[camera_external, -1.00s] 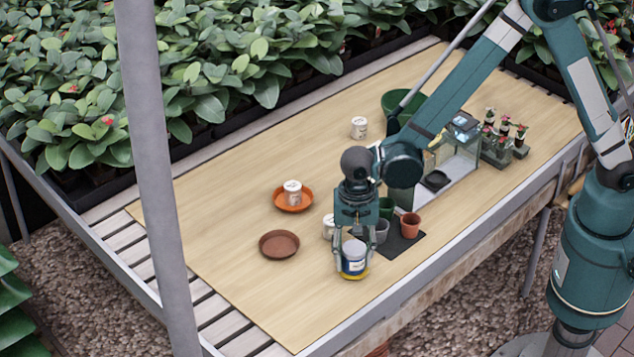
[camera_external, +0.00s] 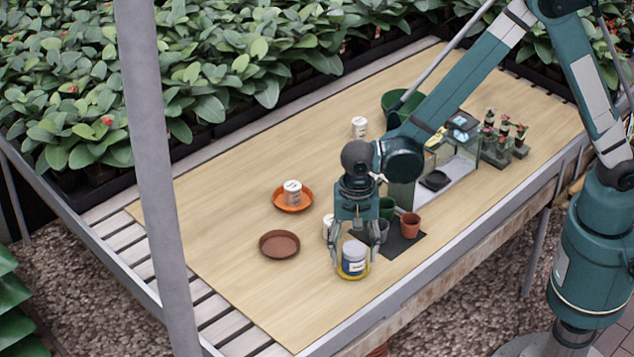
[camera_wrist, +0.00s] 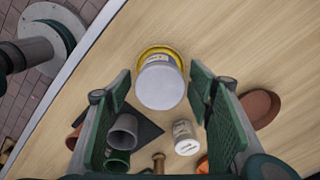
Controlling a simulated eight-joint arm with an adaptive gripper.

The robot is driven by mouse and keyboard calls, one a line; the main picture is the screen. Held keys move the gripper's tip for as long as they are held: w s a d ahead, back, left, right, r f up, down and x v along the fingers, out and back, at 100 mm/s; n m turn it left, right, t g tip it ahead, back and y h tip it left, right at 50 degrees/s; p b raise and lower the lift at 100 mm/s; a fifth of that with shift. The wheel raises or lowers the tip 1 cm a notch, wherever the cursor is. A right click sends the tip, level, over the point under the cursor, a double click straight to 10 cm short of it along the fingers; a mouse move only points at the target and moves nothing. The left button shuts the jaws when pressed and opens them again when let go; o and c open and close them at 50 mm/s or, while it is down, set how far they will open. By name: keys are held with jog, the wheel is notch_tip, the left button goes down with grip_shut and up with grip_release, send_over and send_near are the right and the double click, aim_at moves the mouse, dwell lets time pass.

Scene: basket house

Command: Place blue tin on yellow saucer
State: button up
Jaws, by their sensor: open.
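The blue tin (camera_external: 354,258), with a pale lid and a white and blue label, stands upright on the yellow saucer (camera_external: 354,276) near the table's front edge. In the wrist view the tin (camera_wrist: 160,86) covers most of the saucer, and the yellow rim (camera_wrist: 158,49) shows around its far side. My gripper (camera_external: 353,252) points down over the tin. Its fingers are spread to either side, and the wrist view shows the open gripper (camera_wrist: 161,75) with gaps between the fingers and the tin.
A brown saucer (camera_external: 279,245) lies to the left. A white tin (camera_external: 292,190) stands on an orange saucer (camera_external: 305,203). Another white tin (camera_external: 328,226) is close behind my gripper. A terracotta pot (camera_external: 410,226) stands on a dark mat (camera_external: 400,246). The table's left front is clear.

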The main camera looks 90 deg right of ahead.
aim_at(356, 247)
notch_tip(356, 247, up, 10)
jog(key=shift+r+p, duration=0.25)
jog(key=shift+p, duration=0.5)
dwell(0.4)
jog(key=s+d+r+n+t, duration=0.2)
jog(key=s+r+n, duration=0.2)
jog(key=s+r, duration=0.35)
jog(key=s+d+r+n+t, duration=0.1)
jog(key=s+d+r+n, duration=0.25)
jog(key=s+r, duration=0.45)
jog(key=s+d+r+n+t, duration=0.1)
jog(key=s+r+n+t, duration=0.1)
jog(key=s+n, duration=0.3)
jog(key=s+d+r+n+t, duration=0.1)
jog(key=s+n, duration=0.4)
jog(key=s, duration=0.6)
jog(key=shift+s+d+r+t, duration=0.15)
jog(key=shift+r+t, duration=0.35)
jog(key=shift+t, duration=0.1)
